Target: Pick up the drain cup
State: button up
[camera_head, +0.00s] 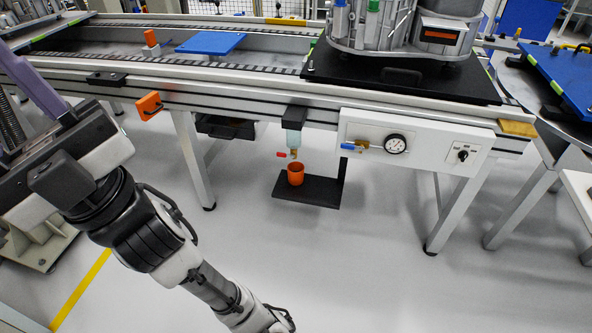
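The drain cup (296,174) is a small orange cup. It stands upright on a black shelf plate (318,192) hanging below the conveyor. A clear bowl with a brass drain fitting and a red lever (282,155) hangs just above the cup. My gripper is not clearly visible. My arm (150,235) reaches from the left down to the bottom edge, where its end (275,319) is cut off, well apart from the cup.
A white panel (417,142) with a gauge, a blue-handled valve and a knob is right of the cup. Conveyor legs (192,160) stand on either side. The conveyor rail passes above. The grey floor in front is clear.

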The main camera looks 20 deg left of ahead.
aim_at(295, 169)
jog(key=i+j+z, duration=0.1)
jog(key=j, duration=0.4)
jog(key=i+j+z, duration=0.15)
jog(key=j, duration=0.4)
jog(key=i+j+z, duration=0.1)
jog(key=j, duration=0.4)
jog(key=j+z, duration=0.15)
jog(key=j, duration=0.4)
jog(key=i+j, duration=0.45)
